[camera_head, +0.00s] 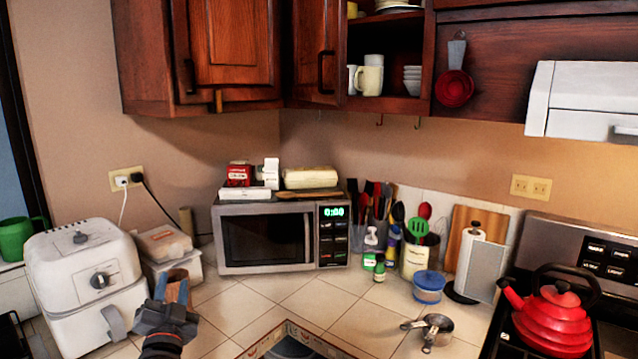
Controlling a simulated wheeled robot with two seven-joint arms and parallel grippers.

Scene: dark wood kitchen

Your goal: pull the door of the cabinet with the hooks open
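Two small hooks (380,120) hang under the open-fronted wall cabinet (396,104), which holds cups and bowls. Left of its opening is a dark red wood door (312,42) with a black handle (326,72); whether this door belongs to that cabinet is unclear. Further left, another wood door (232,45) with a black handle (188,76) stands slightly proud of its cabinet. My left gripper (173,284) is low at the left, above the counter, well below the doors and touching neither. Its fingers look apart, with nothing clearly held. My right gripper is not in view.
A microwave (265,240) with boxes on top stands below the cabinets. A white fryer (82,275) is left of my gripper. Utensil holders, a measuring cup (430,330) and a red kettle (552,318) are to the right. The space before the doors is clear.

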